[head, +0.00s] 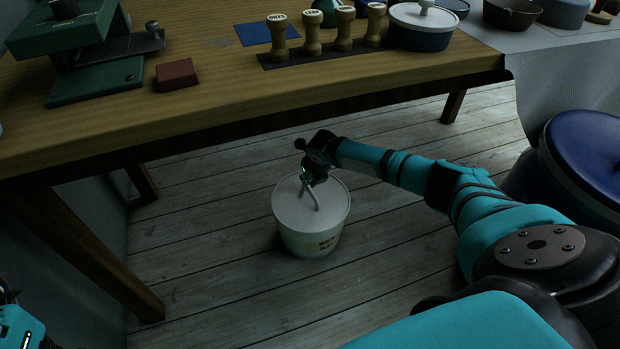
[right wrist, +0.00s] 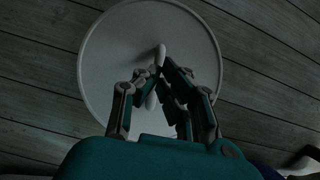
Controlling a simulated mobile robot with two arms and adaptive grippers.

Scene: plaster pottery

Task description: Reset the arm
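A white bucket with a pale lid (head: 292,212) stands on the floor in front of the table, with dark lettering on its side. My right gripper (head: 314,182) reaches down over the lid. In the right wrist view its fingertips (right wrist: 158,72) are close together around the lid's pale bar handle (right wrist: 160,54), and the round lid (right wrist: 110,65) fills the middle. The gripper looks shut on the handle; the exact contact is hard to see in the dark. The lid appears to sit on the bucket. Part of my left arm (head: 18,326) shows at the lower left edge; its fingers are not clear.
A wooden table (head: 220,95) stands close behind the bucket, its legs at left and right. It holds a green press (head: 75,30), a red block (head: 177,75), several wooden stamps (head: 312,38) and a lidded pot (head: 420,30). A blue-lidded barrel (head: 590,150) stands at right.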

